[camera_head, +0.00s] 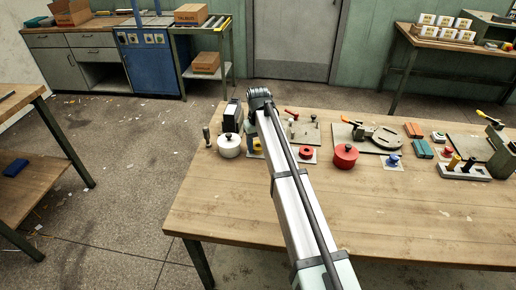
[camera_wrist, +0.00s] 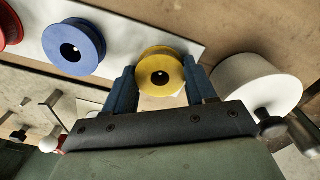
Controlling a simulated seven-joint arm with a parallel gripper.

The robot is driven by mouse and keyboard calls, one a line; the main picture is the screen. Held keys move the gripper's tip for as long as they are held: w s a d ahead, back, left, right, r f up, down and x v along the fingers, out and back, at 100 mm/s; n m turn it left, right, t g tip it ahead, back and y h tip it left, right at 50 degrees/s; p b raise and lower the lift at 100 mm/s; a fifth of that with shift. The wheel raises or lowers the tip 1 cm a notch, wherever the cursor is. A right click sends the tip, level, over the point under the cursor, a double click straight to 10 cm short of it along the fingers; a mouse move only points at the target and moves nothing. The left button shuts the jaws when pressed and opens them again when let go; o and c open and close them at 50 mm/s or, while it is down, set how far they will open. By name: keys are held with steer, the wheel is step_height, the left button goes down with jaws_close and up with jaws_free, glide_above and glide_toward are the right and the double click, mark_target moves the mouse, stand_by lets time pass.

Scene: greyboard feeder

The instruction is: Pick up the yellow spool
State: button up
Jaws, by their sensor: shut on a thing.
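The yellow spool (camera_wrist: 160,74) sits between the two blue fingers of my gripper (camera_wrist: 161,88) in the wrist view. The fingers are shut on its sides. In the head view, only a small part of the yellow spool (camera_head: 257,145) shows beside my arm, and my gripper is mostly hidden behind my wrist. I cannot tell whether the spool touches the surface below it.
A blue spool (camera_wrist: 74,47) and a red spool lie left of the gripper in the wrist view; a white lidded pot (camera_head: 229,146) stands close on the other side. A red pot (camera_head: 345,156) and clamp fixtures stand farther right. The table's front (camera_head: 420,225) is clear.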

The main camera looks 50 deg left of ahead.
steer(key=shift+c, duration=0.7)
steer(key=shift+r, duration=0.1)
step_height(320, 180, up, 10)
steer(key=w+f, duration=0.1)
steer(key=shift+m, duration=0.7)
steer(key=w+d, duration=0.1)
steer(key=w, duration=0.5)
steer(key=w+d+f, duration=0.1)
steer(key=w+d, duration=0.1)
steer(key=w, duration=0.5)
steer(key=w+d+f, duration=0.1)
steer(key=w, duration=0.6)
steer(key=shift+d+f, duration=0.15)
steer(key=shift+d, duration=0.2)
steer(key=shift+w+a, duration=0.15)
steer(key=shift+a, duration=0.05)
steer(key=shift+n, duration=0.7)
steer(key=shift+f, duration=0.1)
steer(key=shift+f, duration=0.15)
